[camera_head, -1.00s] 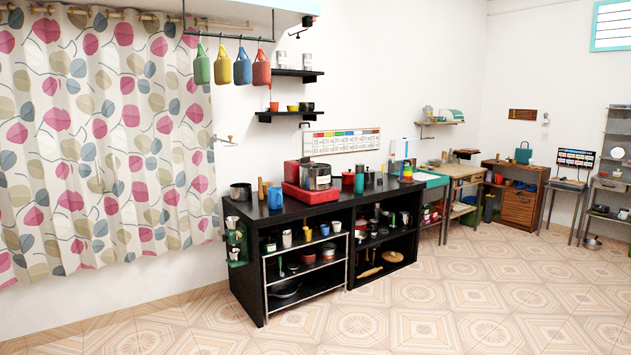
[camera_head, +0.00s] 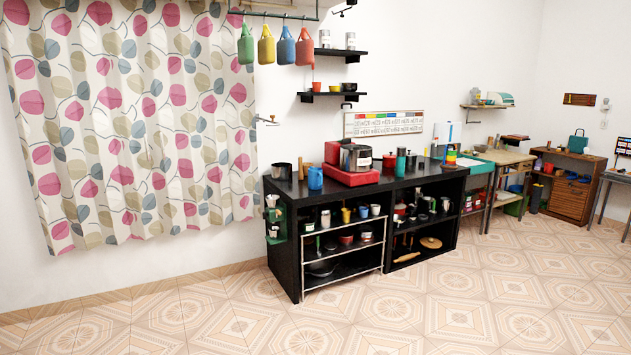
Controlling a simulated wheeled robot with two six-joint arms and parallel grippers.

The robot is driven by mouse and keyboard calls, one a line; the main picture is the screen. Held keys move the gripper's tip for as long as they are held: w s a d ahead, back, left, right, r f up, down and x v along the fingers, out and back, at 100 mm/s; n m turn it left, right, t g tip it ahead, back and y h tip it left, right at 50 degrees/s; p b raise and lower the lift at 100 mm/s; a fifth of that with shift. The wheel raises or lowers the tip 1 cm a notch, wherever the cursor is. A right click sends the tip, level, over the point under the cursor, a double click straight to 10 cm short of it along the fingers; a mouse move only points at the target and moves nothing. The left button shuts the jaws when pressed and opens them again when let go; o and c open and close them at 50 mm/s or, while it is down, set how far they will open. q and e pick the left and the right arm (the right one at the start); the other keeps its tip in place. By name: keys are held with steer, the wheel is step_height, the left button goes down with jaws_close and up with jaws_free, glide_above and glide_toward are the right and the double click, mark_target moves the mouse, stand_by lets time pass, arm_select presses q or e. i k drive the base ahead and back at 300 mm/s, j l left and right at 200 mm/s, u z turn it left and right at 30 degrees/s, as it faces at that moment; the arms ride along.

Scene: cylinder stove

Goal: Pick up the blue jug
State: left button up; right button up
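A blue jug (camera_head: 315,178) stands upright on the left part of the black counter (camera_head: 338,199), near its front edge. It is in front of a dark pot and left of the red stove (camera_head: 351,176) with a silver cylinder on it. Another blue jug-like container (camera_head: 285,49) hangs from a rail on the wall, between a yellow and a red one. Neither of my grippers is in the head view, and neither touches anything seen here.
A dark pot (camera_head: 282,171) stands behind the jug. Shelves under the counter hold cups, pots and pans. A workbench (camera_head: 494,158) and a wooden cabinet (camera_head: 571,196) stand further right. The tiled floor (camera_head: 400,310) in front is clear.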

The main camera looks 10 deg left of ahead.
mark_target(314, 175)
steer(key=i+z, duration=0.35)
steer(key=i, duration=1.95)
steer(key=i+l, duration=0.1)
steer(key=i, duration=1)
steer(key=j+u, duration=0.05)
